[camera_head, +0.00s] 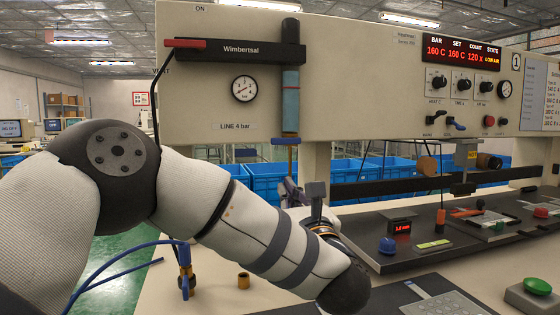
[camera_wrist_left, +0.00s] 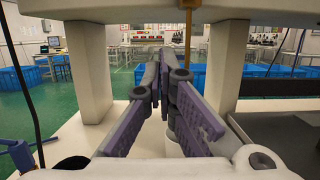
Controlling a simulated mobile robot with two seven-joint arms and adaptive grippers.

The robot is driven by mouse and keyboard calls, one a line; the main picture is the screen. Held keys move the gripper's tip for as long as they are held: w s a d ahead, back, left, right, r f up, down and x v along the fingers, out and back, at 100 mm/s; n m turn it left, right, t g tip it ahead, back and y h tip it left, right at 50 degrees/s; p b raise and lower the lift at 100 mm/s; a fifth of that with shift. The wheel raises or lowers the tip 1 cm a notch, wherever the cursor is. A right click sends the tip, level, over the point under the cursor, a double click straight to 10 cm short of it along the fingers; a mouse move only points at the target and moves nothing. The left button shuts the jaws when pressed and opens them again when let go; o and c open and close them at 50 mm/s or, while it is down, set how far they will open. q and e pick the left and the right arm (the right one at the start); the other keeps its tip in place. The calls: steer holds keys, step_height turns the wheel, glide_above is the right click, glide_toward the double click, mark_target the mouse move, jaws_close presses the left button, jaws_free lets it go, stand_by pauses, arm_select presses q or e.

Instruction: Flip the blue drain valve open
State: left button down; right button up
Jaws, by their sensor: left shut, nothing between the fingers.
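The filter bowl (camera_head: 290,100) hangs on the front of the machine panel. Under it a flat blue lever (camera_head: 285,141), which looks like the drain valve, lies roughly level across a thin brass stem (camera_head: 290,156). A brass stem (camera_wrist_left: 188,35) also hangs down in the left wrist view, beyond my fingers; the lever is not clear there. My left gripper (camera_head: 290,190) is below the lever, partly hidden by my own wrist. In the left wrist view its fingers (camera_wrist_left: 165,62) are shut and empty, apart from the stem. My right gripper is not in view.
A red-handled lever (camera_head: 185,43) and a gauge (camera_head: 244,88) are on the panel. A brass fitting (camera_head: 187,280) with a blue hose stands on the pale bench at lower left. Blue crates (camera_head: 265,180) stand behind. Machine legs flank my fingers in the left wrist view.

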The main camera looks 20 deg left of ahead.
mark_target(284, 140)
arm_select(q)
steer(key=w+a+r+p, duration=0.1)
steer(key=w+a+r, duration=0.1)
steer(key=w+r, duration=0.2)
steer(key=shift+a+r, duration=0.3)
steer(key=shift+r, duration=0.3)
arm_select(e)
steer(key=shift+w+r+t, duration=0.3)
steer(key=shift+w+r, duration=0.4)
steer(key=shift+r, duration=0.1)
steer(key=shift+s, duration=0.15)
arm_select(q)
steer(key=shift+s+a+r+m, duration=0.1)
steer(key=shift+a+r+m, duration=0.05)
steer(key=shift+m, duration=0.55)
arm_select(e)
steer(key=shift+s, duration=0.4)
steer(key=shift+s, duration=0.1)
